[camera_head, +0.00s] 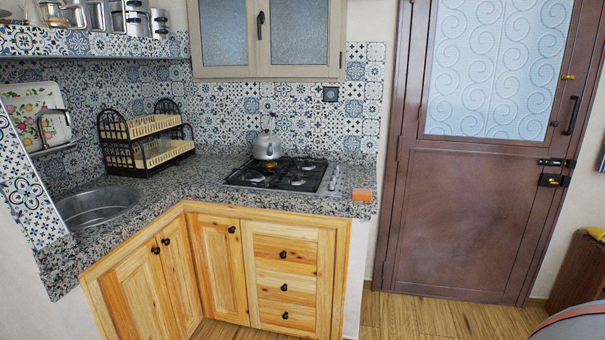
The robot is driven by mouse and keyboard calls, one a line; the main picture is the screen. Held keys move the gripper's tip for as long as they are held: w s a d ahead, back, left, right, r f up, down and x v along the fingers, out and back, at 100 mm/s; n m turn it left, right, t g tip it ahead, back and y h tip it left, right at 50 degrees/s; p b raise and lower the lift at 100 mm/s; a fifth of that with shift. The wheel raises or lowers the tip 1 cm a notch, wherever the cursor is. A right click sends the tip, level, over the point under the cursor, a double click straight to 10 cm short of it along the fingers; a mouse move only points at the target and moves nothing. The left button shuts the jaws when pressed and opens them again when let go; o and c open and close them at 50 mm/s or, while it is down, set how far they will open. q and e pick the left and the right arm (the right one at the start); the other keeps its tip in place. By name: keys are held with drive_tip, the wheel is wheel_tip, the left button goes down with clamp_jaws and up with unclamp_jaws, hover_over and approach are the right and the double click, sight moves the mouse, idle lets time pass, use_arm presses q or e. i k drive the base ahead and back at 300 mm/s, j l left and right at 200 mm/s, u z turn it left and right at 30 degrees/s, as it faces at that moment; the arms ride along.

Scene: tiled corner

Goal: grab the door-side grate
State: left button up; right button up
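The door-side grate (307,177) is a dark metal grate on the right part of the gas hob (331,187). It lies over the burners, on the side towards the brown door (468,215). A second dark grate (257,175) lies to its left. A silver kettle (267,146) stands at the back left of the hob. Neither of my grippers is in view, and nothing shows touching the grates.
The hob is set in a speckled stone counter (205,172) over wooden cabinets (288,255). A two-tier rack (146,140) and a sink (96,206) are left. Wooden floor (420,318) lies before the door.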

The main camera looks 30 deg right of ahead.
sight(272, 183)
drive_tip(key=i+z, duration=0.1)
drive_tip(key=z, duration=0.35)
drive_tip(key=i+z, duration=0.1)
drive_tip(key=z, duration=0.35)
drive_tip(key=i+z, duration=0.1)
drive_tip(key=z, duration=0.3)
drive_tip(key=i+z, duration=0.1)
drive_tip(key=z, duration=0.35)
drive_tip(key=i+j+z, duration=0.65)
drive_tip(key=j, duration=0.15)
drive_tip(key=k, duration=0.05)
